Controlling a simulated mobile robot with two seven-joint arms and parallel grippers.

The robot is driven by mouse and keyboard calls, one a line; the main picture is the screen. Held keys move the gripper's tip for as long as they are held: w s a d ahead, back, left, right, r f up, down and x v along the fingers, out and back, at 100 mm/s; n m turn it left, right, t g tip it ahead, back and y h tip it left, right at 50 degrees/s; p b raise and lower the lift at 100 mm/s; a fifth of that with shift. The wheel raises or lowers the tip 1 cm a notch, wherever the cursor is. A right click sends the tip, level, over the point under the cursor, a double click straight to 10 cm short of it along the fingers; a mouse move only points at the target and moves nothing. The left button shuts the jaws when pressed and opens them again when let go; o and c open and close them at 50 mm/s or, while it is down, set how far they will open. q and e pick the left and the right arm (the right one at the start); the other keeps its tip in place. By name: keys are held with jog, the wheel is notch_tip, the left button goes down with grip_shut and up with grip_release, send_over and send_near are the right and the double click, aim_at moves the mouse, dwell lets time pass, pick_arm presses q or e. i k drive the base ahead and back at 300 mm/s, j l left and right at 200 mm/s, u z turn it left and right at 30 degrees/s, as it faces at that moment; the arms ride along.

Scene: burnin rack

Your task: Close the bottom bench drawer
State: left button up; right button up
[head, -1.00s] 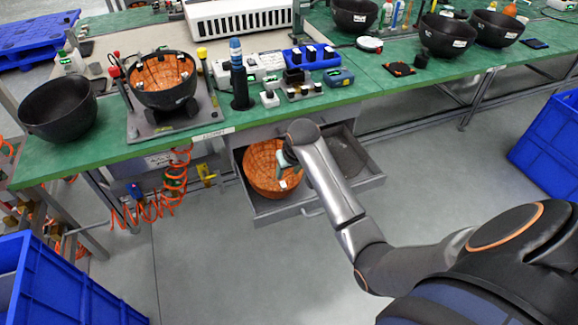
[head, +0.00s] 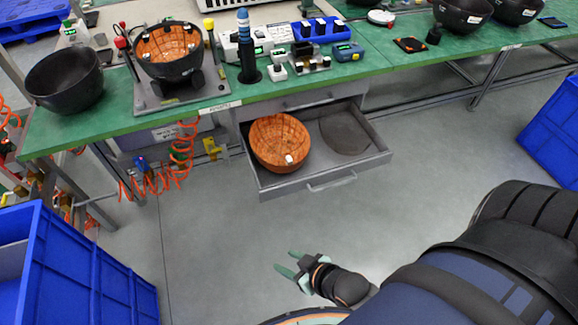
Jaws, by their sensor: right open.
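The bottom bench drawer (head: 268,187) is pulled out from under the green bench and stands open. An orange bowl-shaped shell (head: 280,143) sits in its left part, and a dark round piece (head: 344,133) lies flat in its right part. The drawer's bar handle (head: 332,183) is on the front face. My right gripper (head: 285,264) is open and empty, in front of and below the drawer, apart from it. My left gripper is not in view.
The green bench (head: 215,103) holds dark bowls, a fixture and small devices. A closed upper drawer (head: 305,99) sits above the open one. Blue crates stand at left (head: 85,275) and right (head: 555,135). The floor before the drawer is clear.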

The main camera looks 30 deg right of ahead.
aim_at(323, 165)
jog(key=z, duration=1.35)
jog(key=i+u, duration=0.25)
jog(key=i, duration=0.05)
